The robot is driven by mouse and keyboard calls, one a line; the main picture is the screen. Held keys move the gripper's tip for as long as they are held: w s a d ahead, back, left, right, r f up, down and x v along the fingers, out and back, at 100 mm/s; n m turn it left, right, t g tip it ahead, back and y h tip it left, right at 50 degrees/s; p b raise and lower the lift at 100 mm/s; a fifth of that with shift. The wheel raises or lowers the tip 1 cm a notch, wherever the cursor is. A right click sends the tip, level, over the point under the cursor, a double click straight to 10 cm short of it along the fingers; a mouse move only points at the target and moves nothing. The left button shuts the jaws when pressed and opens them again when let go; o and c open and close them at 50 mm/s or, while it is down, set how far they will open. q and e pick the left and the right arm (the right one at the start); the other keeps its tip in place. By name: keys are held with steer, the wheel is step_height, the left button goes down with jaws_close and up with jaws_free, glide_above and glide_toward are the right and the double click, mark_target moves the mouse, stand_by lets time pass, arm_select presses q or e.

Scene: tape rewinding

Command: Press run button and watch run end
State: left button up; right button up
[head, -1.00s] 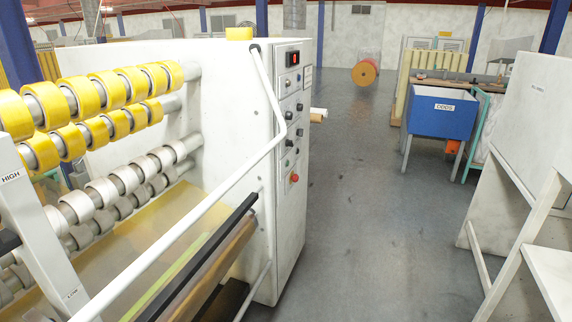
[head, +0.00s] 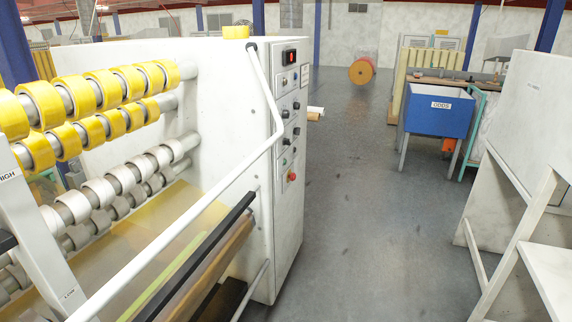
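The white rewinding machine (head: 222,110) stands at the left. Its control panel (head: 288,125) faces the aisle and carries a red lit display (head: 290,57), several dark knobs and buttons, and a red button (head: 291,177) on a yellow base near the bottom. Which button is the run button I cannot tell at this size. Yellow tape rolls (head: 104,90) sit on the upper shafts, and pale cores (head: 98,192) sit on the lower shafts. Neither of my grippers is in view.
A white tubular guard rail (head: 178,223) slants across the machine's front. A blue bin (head: 438,112) on legs and a white stand (head: 522,130) are at the right. An orange roll (head: 361,71) lies at the back. The grey aisle floor between is clear.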

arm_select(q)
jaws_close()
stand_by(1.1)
